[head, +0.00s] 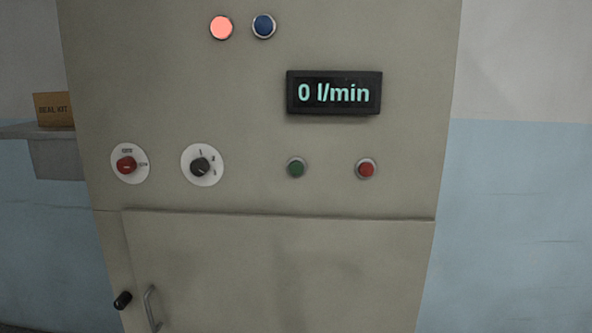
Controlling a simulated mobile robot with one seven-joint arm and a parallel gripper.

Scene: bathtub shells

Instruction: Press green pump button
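A small green button (296,168) in a grey ring sits on the front of a beige control cabinet (390,40). It is right of the middle of the row of controls. A red button (366,169) in a similar ring is to its right. A dark display (334,93) above them reads "0 l/min". Nothing covers the green button. My gripper is not in view.
Left of the buttons are a red knob (126,165) and a black knob (200,166). A lit red lamp (221,28) and a blue lamp or button (264,26) are above. A door with a handle (152,308) is below. A box (54,110) stands on a shelf at left.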

